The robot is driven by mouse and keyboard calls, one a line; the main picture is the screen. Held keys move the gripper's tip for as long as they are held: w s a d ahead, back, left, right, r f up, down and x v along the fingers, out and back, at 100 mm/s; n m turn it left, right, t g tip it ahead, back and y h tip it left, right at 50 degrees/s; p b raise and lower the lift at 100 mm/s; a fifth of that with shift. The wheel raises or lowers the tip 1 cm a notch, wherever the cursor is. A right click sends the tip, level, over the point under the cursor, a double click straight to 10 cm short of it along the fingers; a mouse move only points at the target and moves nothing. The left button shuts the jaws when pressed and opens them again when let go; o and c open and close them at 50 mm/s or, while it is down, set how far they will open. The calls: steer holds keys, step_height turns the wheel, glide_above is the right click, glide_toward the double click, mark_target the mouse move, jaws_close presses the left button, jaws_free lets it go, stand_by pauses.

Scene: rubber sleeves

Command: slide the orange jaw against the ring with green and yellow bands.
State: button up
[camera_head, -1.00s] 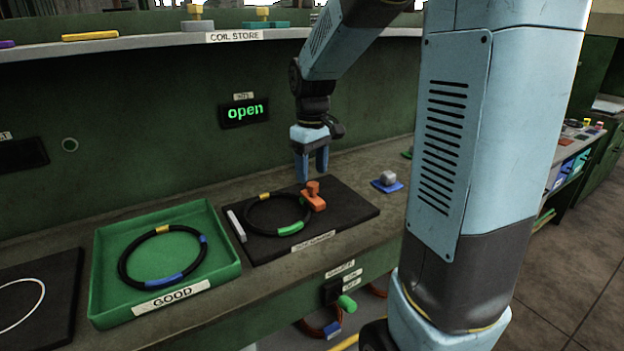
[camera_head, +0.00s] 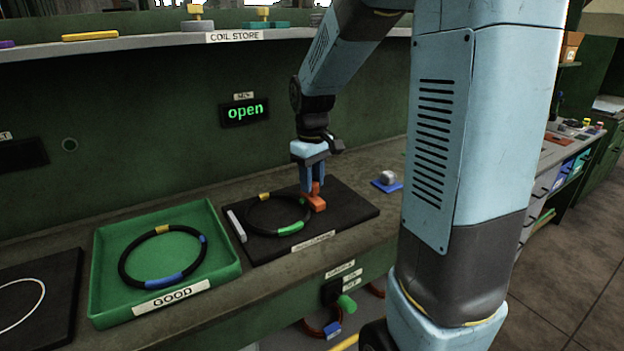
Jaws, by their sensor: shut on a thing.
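The orange jaw (camera_head: 316,204) sits on the black plate (camera_head: 350,212), at the right side of the ring. The ring with green and yellow bands (camera_head: 291,228) lies flat on the plate, its yellow band at the back and its green band at the front. A grey fixed bar (camera_head: 236,226) stands at its left. My gripper (camera_head: 313,188) points down and is shut on the upright knob of the orange jaw. The jaw looks very close to the ring's right edge; I cannot tell whether they touch.
A green tray marked GOOD (camera_head: 237,268) stands to the left and holds a ring with blue and yellow bands (camera_head: 163,281). A small grey block on a blue base (camera_head: 387,181) is at the right.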

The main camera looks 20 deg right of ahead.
mark_target(307, 197)
jaws_close()
steer(key=shift+a, duration=0.1)
steer(key=shift+s+a, duration=0.1)
steer(key=shift+a, duration=0.55)
steer(key=o, duration=0.6)
jaws_free()
steer(key=shift+o, duration=0.2)
steer(key=shift+r, duration=0.1)
step_height(307, 197, up, 14)
steer(key=shift+f, duration=0.2)
